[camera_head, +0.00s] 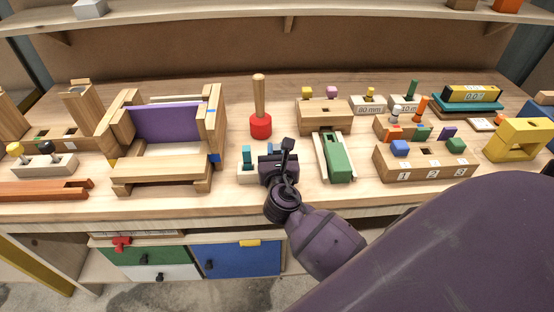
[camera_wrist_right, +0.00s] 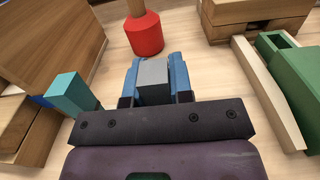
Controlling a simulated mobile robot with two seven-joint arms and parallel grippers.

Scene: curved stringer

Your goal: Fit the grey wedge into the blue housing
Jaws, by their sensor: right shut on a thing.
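The grey wedge (camera_wrist_right: 153,82) is a block between the two fingers of my right gripper (camera_wrist_right: 155,99) in the right wrist view. Blue pieces (camera_wrist_right: 180,76) flank it on both sides; I cannot tell whether they are the blue housing or finger parts. In the head view my right gripper (camera_head: 277,160) is low over the front middle of the bench, at a pale base (camera_head: 247,176) with a teal post (camera_head: 247,157). The gripper hides part of that base and the wedge. My left gripper is out of view.
A red-headed mallet (camera_head: 260,124) stands just behind the gripper. A wooden frame with a purple panel (camera_head: 168,122) stands left. A green block (camera_head: 338,160) lies close on the right, beside a numbered wooden rack (camera_head: 425,166). The bench's front edge is near.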

